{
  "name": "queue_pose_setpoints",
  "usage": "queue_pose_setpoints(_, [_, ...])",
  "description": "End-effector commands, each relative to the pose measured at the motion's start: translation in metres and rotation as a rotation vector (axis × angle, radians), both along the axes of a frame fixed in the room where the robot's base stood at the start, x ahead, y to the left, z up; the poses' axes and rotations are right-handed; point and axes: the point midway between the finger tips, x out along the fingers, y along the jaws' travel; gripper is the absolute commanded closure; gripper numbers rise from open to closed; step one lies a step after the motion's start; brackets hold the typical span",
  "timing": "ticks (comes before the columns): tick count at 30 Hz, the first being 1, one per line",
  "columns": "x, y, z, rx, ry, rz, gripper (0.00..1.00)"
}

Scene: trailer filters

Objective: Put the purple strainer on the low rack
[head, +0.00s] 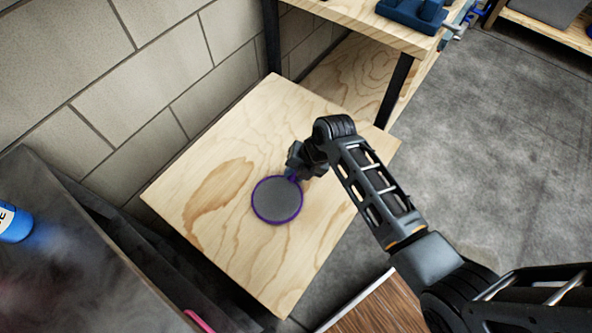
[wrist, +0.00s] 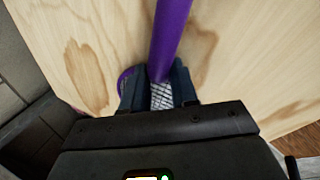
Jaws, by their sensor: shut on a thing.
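The purple strainer (head: 277,200) is a round grey mesh disc with a purple rim, over a low square plywood top (head: 325,115). I cannot tell whether it touches the wood. My gripper (head: 296,172) is at the far edge of the rim, shut on the strainer's handle. In the wrist view, the purple handle (wrist: 170,35) runs up between the fingers of my gripper (wrist: 158,92), and a bit of rim (wrist: 124,82) shows to the left. The rest is hidden by the fingers. I cannot tell for sure which surface is the low rack.
A taller plywood table (head: 345,15) with black legs stands behind, with a blue item (head: 412,13) on it and a lower shelf (head: 345,75). A block wall (head: 130,80) is at left. A dark surface (head: 70,280) with a blue can (head: 13,224) is at lower left.

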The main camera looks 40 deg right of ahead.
Motion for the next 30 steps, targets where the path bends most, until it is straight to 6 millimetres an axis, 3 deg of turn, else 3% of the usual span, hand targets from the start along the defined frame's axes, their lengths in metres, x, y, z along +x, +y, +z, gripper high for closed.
queue_pose_setpoints(5, [0.0, 0.0, 0.0, 0.0, -0.002, 0.001, 1.0])
queue_pose_setpoints(6, [0.0, 0.0, -0.001, -0.001, -0.001, 0.001, 0.71])
queue_pose_setpoints(9, [0.0, 0.0, 0.0, -0.001, -0.001, 0.001, 0.61])
queue_pose_setpoints(20, [-0.001, -0.002, 0.007, 0.0, -0.003, -0.001, 0.61])
queue_pose_setpoints(30, [-0.017, -0.018, 0.066, -0.001, -0.005, -0.001, 0.61])
